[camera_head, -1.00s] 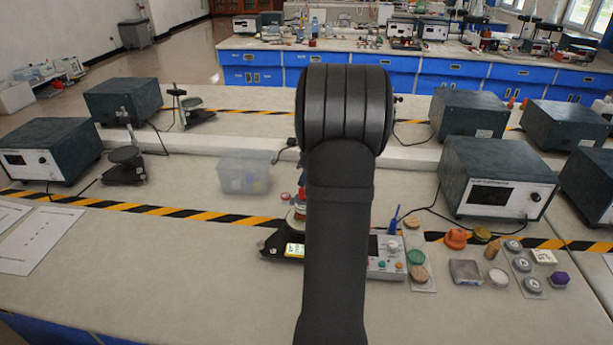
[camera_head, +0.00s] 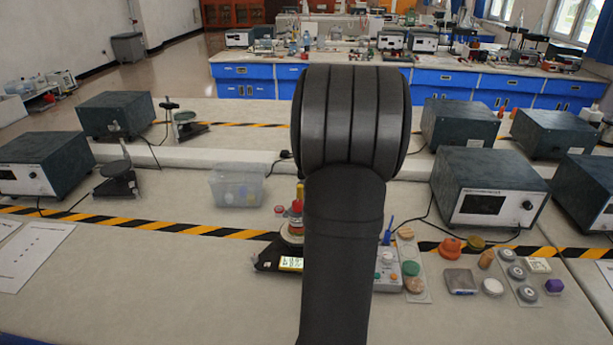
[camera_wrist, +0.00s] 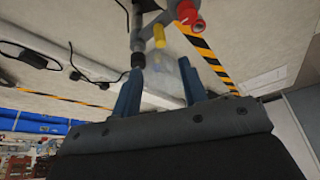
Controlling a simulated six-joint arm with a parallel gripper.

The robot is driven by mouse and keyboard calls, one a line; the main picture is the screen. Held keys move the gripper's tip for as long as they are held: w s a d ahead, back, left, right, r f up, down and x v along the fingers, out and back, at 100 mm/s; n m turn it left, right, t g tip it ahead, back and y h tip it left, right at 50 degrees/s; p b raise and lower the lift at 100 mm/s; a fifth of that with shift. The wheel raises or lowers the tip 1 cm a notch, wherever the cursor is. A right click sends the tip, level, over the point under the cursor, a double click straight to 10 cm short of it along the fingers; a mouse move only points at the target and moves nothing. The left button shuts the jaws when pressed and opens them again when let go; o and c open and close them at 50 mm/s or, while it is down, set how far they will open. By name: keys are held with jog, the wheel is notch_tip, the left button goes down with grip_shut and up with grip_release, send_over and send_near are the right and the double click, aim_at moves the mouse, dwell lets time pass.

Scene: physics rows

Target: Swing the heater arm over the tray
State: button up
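A small dark instrument (camera_head: 268,258) with a lit yellow display (camera_head: 291,263) stands on the bench, partly hidden behind my arm in the head view. A round stacked part with a red knob (camera_head: 296,207) rises above it. In the wrist view, a grey jointed bar with a red end (camera_wrist: 188,12) and a yellow piece (camera_wrist: 159,37) lies just beyond my fingers; it may be the heater arm. I cannot make out the tray. My gripper (camera_wrist: 160,65) is open, its blue fingers apart, with no object clearly held between them. The head view hides the gripper behind my arm.
A clear plastic bin (camera_head: 238,186) stands behind the instrument, left of my arm. A control box (camera_head: 388,270), small pucks and a purple block (camera_head: 554,286) lie to the right. Dark boxed units (camera_head: 488,190) stand farther right. The front left bench is mostly clear.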

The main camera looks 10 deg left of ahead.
jog(key=v, duration=0.5)
jog(key=shift+r, duration=0.15)
jog(key=x, duration=1.7)
jog(key=shift+f, duration=0.25)
